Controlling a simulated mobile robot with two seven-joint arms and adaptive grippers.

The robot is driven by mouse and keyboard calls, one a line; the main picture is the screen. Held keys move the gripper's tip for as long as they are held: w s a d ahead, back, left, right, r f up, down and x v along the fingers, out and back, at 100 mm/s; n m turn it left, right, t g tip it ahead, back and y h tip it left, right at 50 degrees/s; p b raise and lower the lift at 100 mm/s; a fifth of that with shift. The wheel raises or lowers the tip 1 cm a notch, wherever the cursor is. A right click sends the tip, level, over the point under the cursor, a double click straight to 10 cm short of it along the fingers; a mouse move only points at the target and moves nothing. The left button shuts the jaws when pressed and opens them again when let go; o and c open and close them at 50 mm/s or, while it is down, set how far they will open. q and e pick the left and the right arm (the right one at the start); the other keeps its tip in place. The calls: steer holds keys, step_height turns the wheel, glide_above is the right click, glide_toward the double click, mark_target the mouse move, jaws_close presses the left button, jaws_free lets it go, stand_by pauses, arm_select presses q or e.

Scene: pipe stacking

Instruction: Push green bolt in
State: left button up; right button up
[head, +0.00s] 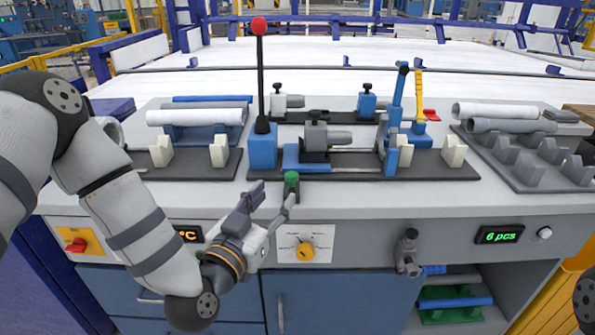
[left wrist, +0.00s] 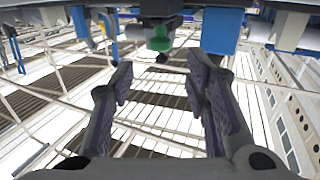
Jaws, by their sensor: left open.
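The green bolt (head: 291,178) is a small green knob on a dark stem at the front edge of the central fixture (head: 345,172). My left gripper (head: 270,203) is in front of the bench edge, just below and left of the bolt, its fingers spread and pointing up toward it. In the left wrist view the green bolt (left wrist: 160,40) is beyond the fingertips, roughly between them, and appears apart from them. The left gripper (left wrist: 160,78) is open and empty there. My right gripper is not in view.
A tall red-topped lever (head: 259,70) and its blue block stand behind the bolt. Light pipes (head: 197,116) lie on the left fixture; more pipes (head: 510,118) lie on the right rack. A yellow dial (head: 305,251) and a grey fitting (head: 408,255) are on the bench front.

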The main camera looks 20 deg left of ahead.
mark_target(289, 179)
arm_select(q)
steer(key=w, duration=0.6)
steer(key=w+d+b, duration=0.1)
steer(key=w, duration=0.2)
steer(key=shift+w+f, duration=0.15)
steer(key=shift+w, duration=0.1)
steer(key=shift+c, duration=0.6)
jaws_close()
